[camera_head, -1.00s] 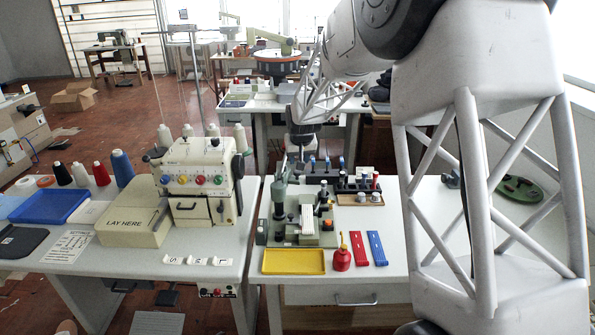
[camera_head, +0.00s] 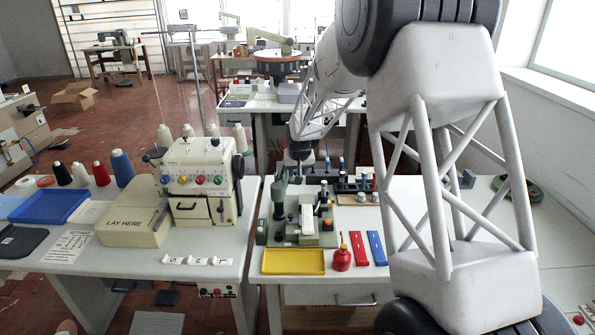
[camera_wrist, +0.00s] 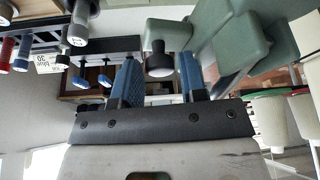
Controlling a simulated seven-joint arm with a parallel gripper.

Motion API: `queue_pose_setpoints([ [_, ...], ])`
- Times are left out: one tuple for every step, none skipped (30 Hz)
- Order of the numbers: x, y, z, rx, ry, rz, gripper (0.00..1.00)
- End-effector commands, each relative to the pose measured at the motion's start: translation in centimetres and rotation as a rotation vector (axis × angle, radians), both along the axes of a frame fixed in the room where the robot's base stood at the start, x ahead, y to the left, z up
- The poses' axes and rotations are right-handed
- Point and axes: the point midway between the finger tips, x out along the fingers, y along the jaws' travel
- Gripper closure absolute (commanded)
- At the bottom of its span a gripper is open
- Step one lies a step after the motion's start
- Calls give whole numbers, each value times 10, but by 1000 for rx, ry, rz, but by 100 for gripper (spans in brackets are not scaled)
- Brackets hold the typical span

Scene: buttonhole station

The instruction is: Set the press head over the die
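The green press (camera_head: 279,205) stands on its base (camera_head: 318,240) on the right-hand table, with a pale upright block on it. My gripper (camera_wrist: 160,78) is open. Its two blue fingers lie on either side of the knob in the picture, with a gap on each side. I cannot tell contact or depth. In the head view my gripper (camera_head: 300,160) is just behind the press, its fingers unclear. I cannot make out the die.
A rack of small tools (camera_head: 345,185) stands behind and right of the press. In front are a yellow tray (camera_head: 293,262), a red oil can (camera_head: 342,258), a red strip (camera_head: 358,248) and a blue strip (camera_head: 376,248). The buttonhole machine (camera_head: 200,180) stands to the left.

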Motion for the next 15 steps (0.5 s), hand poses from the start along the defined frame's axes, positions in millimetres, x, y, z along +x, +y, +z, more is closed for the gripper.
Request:
queue_pose_setpoints([
  [0,0,0,0,0,0,61],
  [0,0,0,0,0,0,61],
  [0,0,0,0,0,0,61],
  [0,0,0,0,0,0,61],
  [0,0,0,0,0,0,61],
  [0,0,0,0,0,0,64],
  [0,0,0,0,0,0,69],
  [0,0,0,0,0,0,73],
  [0,0,0,0,0,0,79],
  [0,0,0,0,0,0,84],
  [0,0,0,0,0,0,88],
  [0,0,0,0,0,0,95],
  [0,0,0,0,0,0,99],
  [0,0,0,0,0,0,100],
  [0,0,0,0,0,0,100],
])
